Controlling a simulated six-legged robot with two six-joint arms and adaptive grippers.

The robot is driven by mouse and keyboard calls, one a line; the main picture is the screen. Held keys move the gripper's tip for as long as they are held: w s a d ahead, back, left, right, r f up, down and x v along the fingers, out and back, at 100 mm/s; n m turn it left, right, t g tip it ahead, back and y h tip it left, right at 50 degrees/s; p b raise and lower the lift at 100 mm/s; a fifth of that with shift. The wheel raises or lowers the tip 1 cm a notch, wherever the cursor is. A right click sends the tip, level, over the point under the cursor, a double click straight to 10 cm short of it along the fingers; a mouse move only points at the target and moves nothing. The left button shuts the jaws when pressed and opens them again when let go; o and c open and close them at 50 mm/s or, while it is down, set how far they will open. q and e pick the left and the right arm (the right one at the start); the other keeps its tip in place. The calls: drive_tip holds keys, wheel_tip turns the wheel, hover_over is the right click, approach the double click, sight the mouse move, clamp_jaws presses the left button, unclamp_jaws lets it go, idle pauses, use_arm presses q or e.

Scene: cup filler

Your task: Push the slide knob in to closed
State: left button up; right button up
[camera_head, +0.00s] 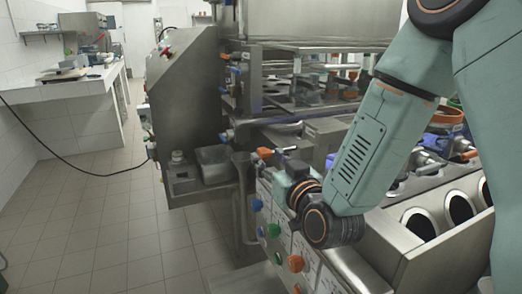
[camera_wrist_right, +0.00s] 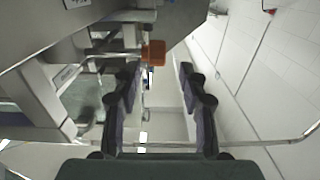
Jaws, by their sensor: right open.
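An orange knob (camera_head: 264,153) sits on the side of the steel filling machine, just beyond the end of my right arm. I take it to be the slide knob. In the right wrist view, an orange block (camera_wrist_right: 153,52), apparently the same knob, is ahead of the fingertips and roughly in line with the gap. My right gripper (camera_wrist_right: 158,75) is open, with nothing between its dark fingers. In the head view the right gripper (camera_head: 296,169) is small and partly hidden by my wrist. How far the slide is out cannot be told. My left gripper is not in view.
The filling machine (camera_head: 190,110) fills the middle. A front panel with blue, green (camera_head: 274,230) and orange (camera_head: 296,263) buttons lies below my wrist. A row of round cup holders (camera_head: 460,207) is at right. The tiled floor (camera_head: 110,220) at left is clear except for a black cable.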

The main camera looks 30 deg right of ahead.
sight(265, 154)
drive_tip(key=w, duration=0.3)
drive_tip(key=shift+w+d+f, duration=0.2)
drive_tip(key=shift+w+d, duration=0.15)
drive_tip(key=shift+w, duration=0.05)
drive_tip(key=shift+w+a+r+b, duration=0.1)
drive_tip(key=shift+w+b, duration=0.2)
drive_tip(key=shift+w, duration=0.35)
drive_tip(key=shift+c, duration=0.3)
clamp_jaws()
